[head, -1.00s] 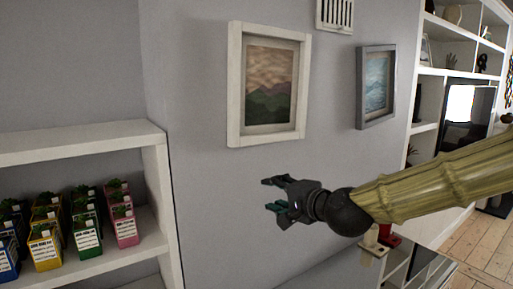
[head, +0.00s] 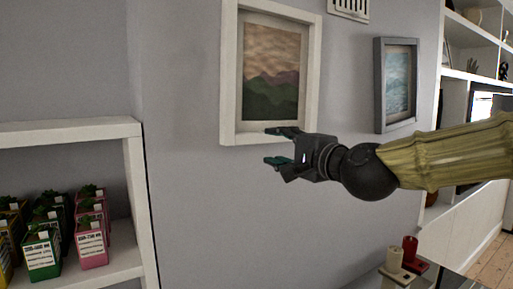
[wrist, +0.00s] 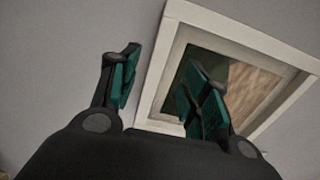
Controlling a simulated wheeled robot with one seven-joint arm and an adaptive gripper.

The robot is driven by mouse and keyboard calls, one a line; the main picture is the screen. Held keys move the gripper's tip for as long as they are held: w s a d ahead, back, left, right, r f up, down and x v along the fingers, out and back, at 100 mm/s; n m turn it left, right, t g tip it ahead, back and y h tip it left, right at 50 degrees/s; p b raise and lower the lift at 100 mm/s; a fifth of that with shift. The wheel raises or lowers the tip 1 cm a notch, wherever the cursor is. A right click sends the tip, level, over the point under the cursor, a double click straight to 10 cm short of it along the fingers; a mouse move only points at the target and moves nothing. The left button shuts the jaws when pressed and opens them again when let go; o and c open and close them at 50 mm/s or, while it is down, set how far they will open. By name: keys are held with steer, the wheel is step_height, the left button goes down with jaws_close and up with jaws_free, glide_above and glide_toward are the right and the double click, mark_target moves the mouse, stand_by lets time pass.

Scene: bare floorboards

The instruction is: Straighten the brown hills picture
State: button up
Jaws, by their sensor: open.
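The brown hills picture (head: 271,76) hangs on the grey wall in a white frame, with brown sky over dark green and purplish hills. In the head view it looks close to upright, with any tilt hard to tell. My gripper (head: 272,147) is open and empty, its fingers pointing left at the frame's lower edge. The upper finger overlaps the bottom rail in the head view; I cannot tell whether it touches. In the wrist view the white frame (wrist: 240,38) lies beyond the green-padded fingers (wrist: 165,85), and the right finger covers part of the picture.
A grey-framed blue picture (head: 397,85) hangs to the right, behind my arm. A white shelf (head: 70,132) with several small potted plants (head: 90,235) stands at the left. A vent (head: 349,8) is above. Red and cream candles (head: 394,261) stand low at right.

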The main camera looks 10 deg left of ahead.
mark_target(253, 139)
steer(key=p+x, duration=0.3)
steer(key=x, duration=0.6)
steer(key=shift+s+a+r+p, duration=0.15)
steer(key=shift+p, duration=0.2)
steer(key=shift+w+a, duration=0.4)
steer(key=shift+w, duration=0.15)
steer(key=shift+s, duration=0.1)
steer(key=c, duration=1)
